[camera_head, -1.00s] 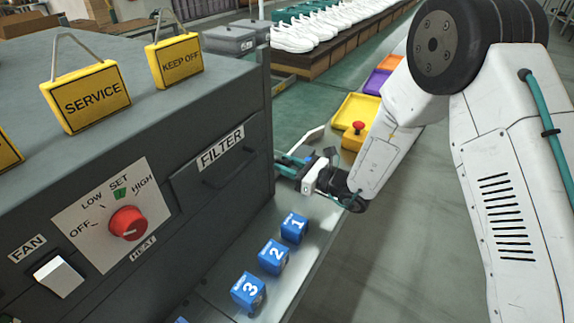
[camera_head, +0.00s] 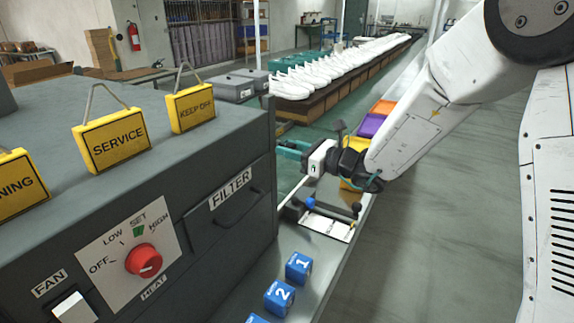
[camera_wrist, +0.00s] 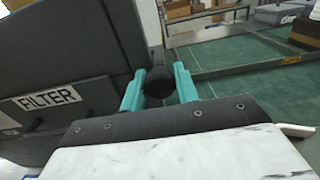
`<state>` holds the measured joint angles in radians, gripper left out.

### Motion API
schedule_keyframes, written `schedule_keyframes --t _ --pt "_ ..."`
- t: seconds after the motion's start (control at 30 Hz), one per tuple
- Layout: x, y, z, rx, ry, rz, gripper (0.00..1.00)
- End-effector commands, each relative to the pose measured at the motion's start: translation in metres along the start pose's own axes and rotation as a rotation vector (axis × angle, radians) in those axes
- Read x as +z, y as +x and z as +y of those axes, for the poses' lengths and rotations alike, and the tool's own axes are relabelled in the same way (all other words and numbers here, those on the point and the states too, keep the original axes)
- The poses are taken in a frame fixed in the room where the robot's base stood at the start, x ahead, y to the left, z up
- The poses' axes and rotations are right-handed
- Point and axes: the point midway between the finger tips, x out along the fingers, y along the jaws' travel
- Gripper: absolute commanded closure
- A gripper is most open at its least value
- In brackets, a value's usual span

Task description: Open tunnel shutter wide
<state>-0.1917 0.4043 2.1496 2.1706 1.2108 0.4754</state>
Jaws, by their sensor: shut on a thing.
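The tunnel is the large grey machine (camera_head: 225,255) on the left, with a FILTER drawer on its front. My gripper (camera_head: 282,149) is at the machine's far right end, its teal fingers partly behind the machine's edge. In the wrist view my gripper (camera_wrist: 159,92) has its fingers on either side of a round black knob (camera_wrist: 158,78) and is shut on it. A dark panel edge (camera_wrist: 128,45) stands just left of the fingers. The shutter itself cannot be told apart clearly from the machine; the knob is hidden in the head view.
Blue numbered blocks (camera_head: 299,268) stand on the ledge before the machine. A small white-faced fixture (camera_head: 328,224) and a pale rod (camera_head: 292,193) lie below my gripper. Coloured trays (camera_head: 371,126) and a row of white shoes (camera_head: 340,62) are beyond. The floor at right is clear.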

Motion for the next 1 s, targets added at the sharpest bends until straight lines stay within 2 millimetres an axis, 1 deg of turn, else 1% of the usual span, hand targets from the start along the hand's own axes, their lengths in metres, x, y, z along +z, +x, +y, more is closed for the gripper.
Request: schedule_keyframes --t 0.1,0.43,0.47,0.5,0.53,0.83,0.93,1.0 --pt "0.006 0.000 0.001 0.003 -0.001 -0.001 1.00" --pt "0.006 0.001 0.001 0.003 -0.001 -0.001 1.00" --pt "0.006 0.001 0.001 0.003 -0.001 -0.001 0.61" --pt "0.006 0.001 0.001 0.003 -0.001 -0.001 0.50" --pt "0.006 0.001 0.001 0.003 0.000 -0.001 0.47" --pt "0.006 -0.002 0.000 0.001 0.000 0.000 0.47" --pt "0.006 -0.012 -0.001 -0.002 0.000 0.000 0.47" --pt "0.006 -0.023 0.000 -0.002 0.000 0.000 0.47"
